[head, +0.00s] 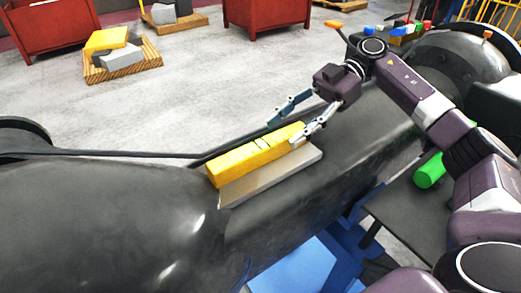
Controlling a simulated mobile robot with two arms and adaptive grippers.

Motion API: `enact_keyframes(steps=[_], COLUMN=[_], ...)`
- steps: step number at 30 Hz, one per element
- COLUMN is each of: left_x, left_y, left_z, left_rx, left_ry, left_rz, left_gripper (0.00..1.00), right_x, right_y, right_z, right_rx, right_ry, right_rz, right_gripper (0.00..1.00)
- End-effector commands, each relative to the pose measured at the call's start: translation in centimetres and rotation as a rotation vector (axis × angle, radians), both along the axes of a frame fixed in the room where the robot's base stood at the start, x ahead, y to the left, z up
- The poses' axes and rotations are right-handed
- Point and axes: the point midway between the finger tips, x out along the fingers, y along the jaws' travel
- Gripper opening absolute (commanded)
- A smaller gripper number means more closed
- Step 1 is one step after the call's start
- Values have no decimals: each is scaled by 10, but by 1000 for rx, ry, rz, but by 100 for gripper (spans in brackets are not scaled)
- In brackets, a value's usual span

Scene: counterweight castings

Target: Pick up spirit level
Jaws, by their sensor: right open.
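The yellow spirit level (240,164) lies along the top of a dark rounded casting (110,215), beside a flat grey machined strip (272,177). Dark marks show near the middle of its upper face. My right gripper (283,134) is open at the level's far right end, with one finger on the far side and the other over the near right end. I cannot tell whether the fingers touch it. My left gripper is not in view.
A green cylinder (430,171) lies on a dark surface at the right. Pallets with yellow and grey blocks (122,63) and red bins (45,25) stand on the floor behind. A blue object (300,268) is below the casting. Small coloured items (398,31) sit at the back right.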

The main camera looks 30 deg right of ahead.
Motion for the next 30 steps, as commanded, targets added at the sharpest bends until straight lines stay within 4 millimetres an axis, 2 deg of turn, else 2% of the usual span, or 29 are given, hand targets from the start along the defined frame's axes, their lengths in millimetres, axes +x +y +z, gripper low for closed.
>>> enact_keyframes(steps=[15, 24, 26, 30], left_x=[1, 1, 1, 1], left_y=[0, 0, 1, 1], left_z=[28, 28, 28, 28], left_rx=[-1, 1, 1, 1], left_ry=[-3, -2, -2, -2], left_rz=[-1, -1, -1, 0], left_gripper=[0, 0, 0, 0], right_x=[-4, -4, -4, -4], right_y=[60, 65, 65, 65], right_z=[-27, -32, -32, -32], right_rx=[0, 0, 0, 0], right_ry=[1, 0, 0, 0], right_rz=[1, -2, -2, -2], right_gripper=[48, 48, 43, 28])
